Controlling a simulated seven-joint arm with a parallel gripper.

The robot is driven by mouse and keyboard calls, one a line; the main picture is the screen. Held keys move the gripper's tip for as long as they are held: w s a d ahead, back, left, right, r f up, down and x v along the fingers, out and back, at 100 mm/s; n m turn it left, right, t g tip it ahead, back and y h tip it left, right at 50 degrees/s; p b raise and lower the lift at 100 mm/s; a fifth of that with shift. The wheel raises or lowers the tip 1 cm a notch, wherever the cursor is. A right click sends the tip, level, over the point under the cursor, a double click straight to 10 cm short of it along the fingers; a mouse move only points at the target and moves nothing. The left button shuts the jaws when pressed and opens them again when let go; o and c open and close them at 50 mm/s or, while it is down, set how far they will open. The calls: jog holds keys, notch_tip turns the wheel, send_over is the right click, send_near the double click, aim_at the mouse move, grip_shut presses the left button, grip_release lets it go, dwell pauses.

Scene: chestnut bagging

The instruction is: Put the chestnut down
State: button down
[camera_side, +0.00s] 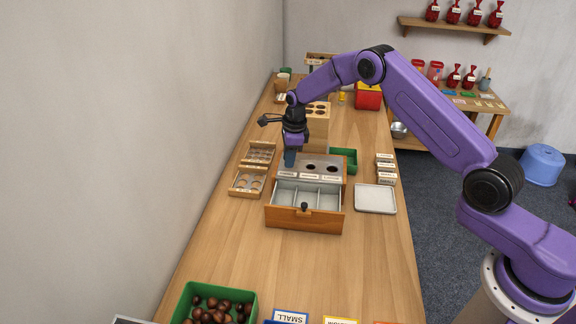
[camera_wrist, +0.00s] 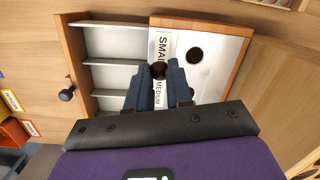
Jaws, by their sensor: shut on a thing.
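My gripper (camera_side: 289,163) is above the left part of the grey top plate (camera_side: 322,162) of a wooden sorting box (camera_side: 303,222). In the wrist view its fingers (camera_wrist: 160,82) are shut on a dark brown chestnut (camera_wrist: 158,70) at their tips. The chestnut appears over the label strip, between the words SMALL and MEDIUM. A dark round hole (camera_wrist: 194,54) in the white plate shows beside it, uncovered. The side view shows two more holes, middle (camera_side: 310,167) and right (camera_side: 333,168). The chestnut is hidden in the side view, and its height above the plate is unclear.
The box's drawer (camera_side: 305,196) stands open at the front, with divided compartments that look empty. A green bin of chestnuts (camera_side: 252,303) is at the front. Bare table lies between.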

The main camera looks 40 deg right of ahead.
jog(key=shift+w+f, duration=0.2)
jog(key=shift+f, duration=1.6)
jog(key=shift+f, duration=0.2)
jog(key=c, duration=1)
grip_release()
jog(key=shift+r, duration=0.15)
jog(key=r, duration=0.8)
jog(key=s+r, duration=0.1)
jog(key=r, duration=0.3)
jog(key=shift+d, duration=0.4)
jog(key=shift+s, duration=0.1)
